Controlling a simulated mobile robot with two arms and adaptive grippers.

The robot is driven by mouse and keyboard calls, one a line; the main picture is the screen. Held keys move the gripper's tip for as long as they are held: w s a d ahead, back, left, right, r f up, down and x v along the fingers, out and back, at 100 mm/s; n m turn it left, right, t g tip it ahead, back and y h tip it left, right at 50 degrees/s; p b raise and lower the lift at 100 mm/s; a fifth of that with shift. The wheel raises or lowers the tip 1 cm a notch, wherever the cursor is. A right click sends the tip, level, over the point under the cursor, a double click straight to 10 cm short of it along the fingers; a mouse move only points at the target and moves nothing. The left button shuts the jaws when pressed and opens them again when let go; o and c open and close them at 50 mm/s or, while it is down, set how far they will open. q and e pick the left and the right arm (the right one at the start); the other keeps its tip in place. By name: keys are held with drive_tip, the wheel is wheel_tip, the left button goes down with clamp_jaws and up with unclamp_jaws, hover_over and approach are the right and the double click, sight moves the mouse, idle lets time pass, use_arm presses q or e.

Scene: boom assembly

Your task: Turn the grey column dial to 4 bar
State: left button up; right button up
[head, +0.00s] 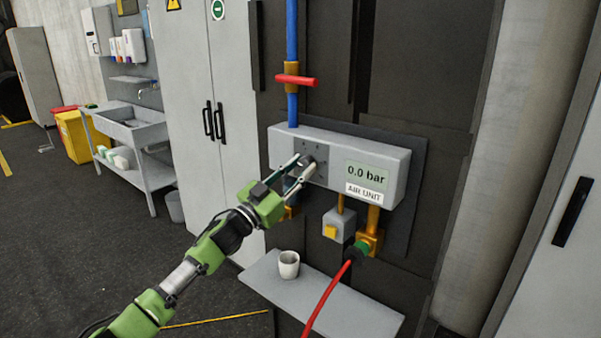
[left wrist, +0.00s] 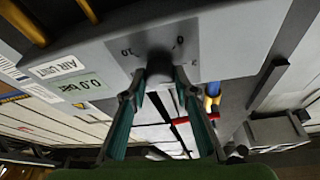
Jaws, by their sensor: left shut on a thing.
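The air unit (head: 340,150) is a grey box on a dark wall panel in the head view. Its display (head: 367,174) reads 0.0 bar, and the display also shows in the left wrist view (left wrist: 86,85). The dark round dial (left wrist: 160,66) sits on a grey scale plate with the marks 0 and 10 visible; the other marks cannot be read. My left gripper (head: 306,166) reaches the dial from the front left. In the left wrist view its two fingertips (left wrist: 160,80) are shut on the dial, one on each side. My right gripper is not in view.
A blue pipe with a red lever (head: 295,80) enters the box from above. A red hose (head: 327,297) hangs from a fitting below. A white cup (head: 289,264) stands on a grey shelf (head: 340,308) under the unit. Grey cabinets stand to the left and right.

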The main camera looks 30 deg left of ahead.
use_arm(q)
drive_tip(key=m+h, duration=0.1)
drive_tip(key=m, duration=0.3)
drive_tip(key=shift+a+g+h, duration=0.1)
drive_tip(key=shift+g+h, duration=0.3)
drive_tip(key=m+g+h, duration=0.1)
drive_tip(key=m, duration=0.2)
drive_tip(key=shift+r+m, duration=0.1)
drive_tip(key=shift+m, duration=0.2)
drive_tip(key=shift+a+m+g+h+p, duration=0.1)
drive_tip(key=shift+m+g+h+p, duration=0.3)
drive_tip(key=shift+m, duration=0.85)
drive_tip(key=shift+m+g+h+p, duration=0.25)
drive_tip(key=shift+m+g, duration=0.25)
drive_tip(key=shift+m, duration=0.75)
drive_tip(key=o, duration=1.1)
drive_tip(key=shift+v, duration=6)
